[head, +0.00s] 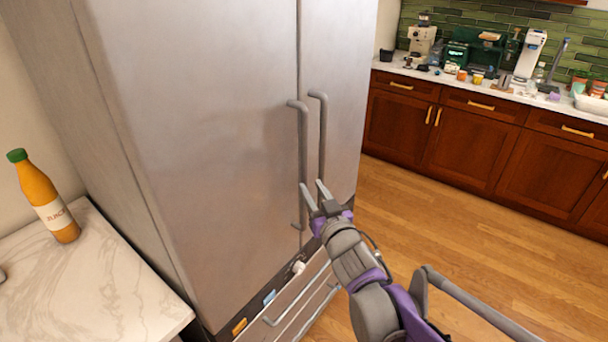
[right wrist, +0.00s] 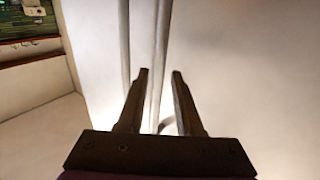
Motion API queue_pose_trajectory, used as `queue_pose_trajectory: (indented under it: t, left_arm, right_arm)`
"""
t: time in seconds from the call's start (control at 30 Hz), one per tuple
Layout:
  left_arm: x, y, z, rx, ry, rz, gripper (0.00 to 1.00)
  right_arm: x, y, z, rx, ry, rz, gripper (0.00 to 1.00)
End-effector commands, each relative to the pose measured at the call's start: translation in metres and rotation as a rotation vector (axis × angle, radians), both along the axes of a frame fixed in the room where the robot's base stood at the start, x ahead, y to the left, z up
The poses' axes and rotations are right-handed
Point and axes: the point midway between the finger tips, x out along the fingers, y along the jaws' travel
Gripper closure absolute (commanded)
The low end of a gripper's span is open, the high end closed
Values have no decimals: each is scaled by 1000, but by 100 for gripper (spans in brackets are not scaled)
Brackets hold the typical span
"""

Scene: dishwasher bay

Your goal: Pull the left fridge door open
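The left fridge door (head: 205,130) is a tall brushed-steel panel, and it is closed. Its grey vertical bar handle (head: 303,150) runs along its right edge. The right door's handle (head: 322,135) stands close beside it. My right gripper (head: 314,189) is at the lower part of the left door's handle, with its fingers open. In the right wrist view, the left door's handle (right wrist: 160,65) appears between the two open fingers (right wrist: 161,75), apart from both. The right door's handle (right wrist: 125,45) shows outside them. My left gripper is out of view.
A marble counter (head: 95,275) with a juice bottle (head: 50,205) stands left of the fridge. Drawers with bar handles (head: 300,295) lie below the doors. Wooden cabinets (head: 480,140) with a cluttered counter stand at the back right. The wooden floor (head: 470,230) between is clear.

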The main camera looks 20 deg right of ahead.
Motion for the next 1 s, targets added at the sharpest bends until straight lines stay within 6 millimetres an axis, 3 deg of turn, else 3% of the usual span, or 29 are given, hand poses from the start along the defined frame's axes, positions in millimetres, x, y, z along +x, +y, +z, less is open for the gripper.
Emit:
queue_pose_trajectory:
  t: [0.3, 0.5, 0.77, 1.0]
  left_arm:
    - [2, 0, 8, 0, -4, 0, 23]
    - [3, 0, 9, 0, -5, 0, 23]
    - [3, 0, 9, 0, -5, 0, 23]
    - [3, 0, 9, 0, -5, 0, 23]
  right_arm:
    - [52, 4, 1, 0, 1, 0, 65]
    - [64, 5, 0, 1, 1, -1, 65]
    - [65, 5, 0, 1, 1, -1, 65]
    - [64, 5, 0, 1, 1, -1, 100]
